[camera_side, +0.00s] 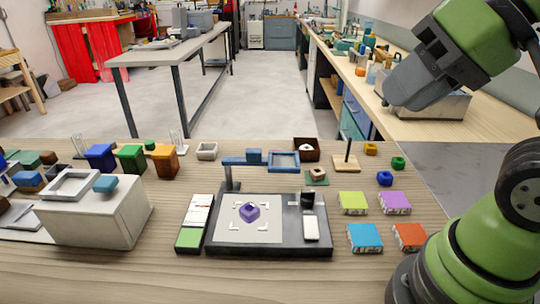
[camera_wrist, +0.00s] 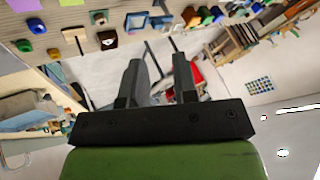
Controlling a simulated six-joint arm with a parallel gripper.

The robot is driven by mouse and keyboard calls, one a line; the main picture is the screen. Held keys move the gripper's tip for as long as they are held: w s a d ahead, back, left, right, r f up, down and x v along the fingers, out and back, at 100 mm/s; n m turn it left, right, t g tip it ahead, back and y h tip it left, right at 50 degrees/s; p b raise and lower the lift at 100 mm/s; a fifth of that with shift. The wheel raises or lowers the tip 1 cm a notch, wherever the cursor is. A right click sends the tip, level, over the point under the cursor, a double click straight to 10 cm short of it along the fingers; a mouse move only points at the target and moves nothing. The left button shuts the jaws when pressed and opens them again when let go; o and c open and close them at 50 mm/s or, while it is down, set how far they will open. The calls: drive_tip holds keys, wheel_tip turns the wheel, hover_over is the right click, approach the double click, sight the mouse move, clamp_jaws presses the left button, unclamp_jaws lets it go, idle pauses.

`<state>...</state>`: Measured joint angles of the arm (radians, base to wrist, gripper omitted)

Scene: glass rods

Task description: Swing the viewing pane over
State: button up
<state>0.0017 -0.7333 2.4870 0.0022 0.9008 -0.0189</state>
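The viewing pane (camera_side: 284,161) is a square blue frame on the end of a blue arm. The arm runs right from a dark post (camera_side: 230,181) at the back left of a black base (camera_side: 270,247). A blue block-like knob (camera_side: 254,155) stands on the arm. The pane is at the base's back edge, away from the grey stage (camera_side: 235,229), where a purple piece (camera_side: 249,212) lies uncovered. My gripper (camera_side: 388,93) is raised at the upper right, well apart from the pane. In the wrist view its fingers (camera_wrist: 158,75) are spread with nothing between them.
A white and green strip (camera_side: 195,224) lies left of the base. Several coloured boxes lie to the right, including a blue one (camera_side: 364,238). A brown box (camera_side: 306,149) and a wooden stand with a peg (camera_side: 346,160) are behind. A white box (camera_side: 98,215) stands at left.

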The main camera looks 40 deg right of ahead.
drive_tip(key=o, duration=0.3)
drive_tip(key=w+n, duration=0.1)
drive_tip(key=w, duration=0.1)
drive_tip(key=w+n, duration=0.1)
drive_tip(key=w, duration=0.1)
drive_tip(key=w+r+n+g, duration=0.1)
drive_tip(key=w, duration=0.1)
drive_tip(key=shift+w+d+r, duration=0.1)
drive_tip(key=shift+w+d, duration=0.05)
drive_tip(key=shift+w, duration=0.15)
drive_tip(key=n+g+y, duration=0.1)
drive_tip(key=n+g, duration=0.2)
drive_tip(key=n, duration=0.7)
hover_over(254, 150)
drive_tip(key=s+d, duration=0.3)
wheel_tip(254, 150, down, 13)
drive_tip(key=x, duration=1)
drive_tip(key=shift+w+a, duration=0.1)
clamp_jaws()
